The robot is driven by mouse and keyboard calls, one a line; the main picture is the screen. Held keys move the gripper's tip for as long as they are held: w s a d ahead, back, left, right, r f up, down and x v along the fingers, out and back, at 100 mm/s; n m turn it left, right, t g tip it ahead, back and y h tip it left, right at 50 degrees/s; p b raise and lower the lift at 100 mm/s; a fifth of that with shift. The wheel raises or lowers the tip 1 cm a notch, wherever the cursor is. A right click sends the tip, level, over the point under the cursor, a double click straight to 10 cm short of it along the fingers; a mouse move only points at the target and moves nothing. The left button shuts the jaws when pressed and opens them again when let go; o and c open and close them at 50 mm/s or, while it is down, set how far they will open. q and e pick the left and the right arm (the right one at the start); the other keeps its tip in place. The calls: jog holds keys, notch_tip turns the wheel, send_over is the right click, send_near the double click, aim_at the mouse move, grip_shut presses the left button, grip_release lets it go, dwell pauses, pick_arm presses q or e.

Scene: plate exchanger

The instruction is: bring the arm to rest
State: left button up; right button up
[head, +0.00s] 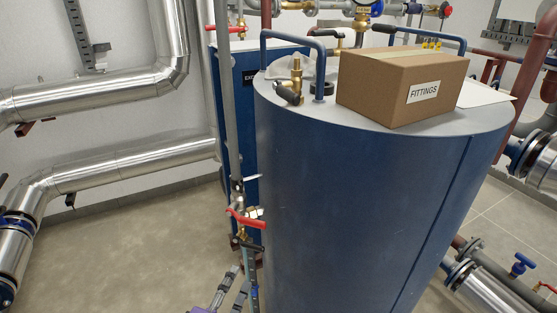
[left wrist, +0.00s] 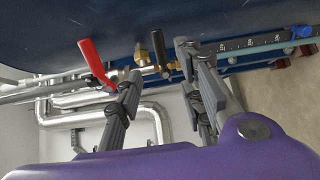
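My left gripper (head: 240,274) shows at the bottom of the head view, just below a red-handled valve (head: 246,219) on the pipework at the blue tank's left side. In the left wrist view its two grey fingers (left wrist: 158,70) are spread apart with nothing held. The red lever (left wrist: 95,62) stands beyond the left finger, and a black-handled brass valve (left wrist: 164,58) shows beyond the gap between the fingers. I cannot tell how far the fingertips are from these valves. My right gripper is in neither view.
The large blue tank (head: 350,210) fills the middle. On its top stand a cardboard box labelled FITTINGS (head: 385,90) and a brass valve (head: 292,85). Silver insulated pipes (head: 130,165) run along the left wall. The floor (head: 130,260) at the left is clear.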

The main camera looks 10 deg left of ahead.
pick_arm(q)
jog(key=s+d+f+m+g, duration=0.3)
jog(key=s+f+m+g, duration=0.2)
jog(key=s+f+m, duration=0.7)
jog(key=s+a+f+m+g+y, duration=0.1)
jog(key=s+a+f+m+g, duration=0.1)
jog(key=s, duration=0.6)
jog(key=s+a+f+m+g+y, duration=0.1)
jog(key=s+a+f+g, duration=0.1)
jog(key=s, duration=0.7)
jog(key=s+a+f+m+g+y, duration=0.1)
jog(key=s+a+m, duration=0.15)
jog(key=s, duration=0.55)
jog(key=w+r+n+t+p, duration=0.1)
jog(key=w+r+p, duration=0.2)
jog(key=r+p, duration=0.9)
jog(key=shift+w+d+r+p, duration=0.25)
jog(key=shift+w+d+p, duration=0.1)
jog(key=shift+d+p, duration=0.05)
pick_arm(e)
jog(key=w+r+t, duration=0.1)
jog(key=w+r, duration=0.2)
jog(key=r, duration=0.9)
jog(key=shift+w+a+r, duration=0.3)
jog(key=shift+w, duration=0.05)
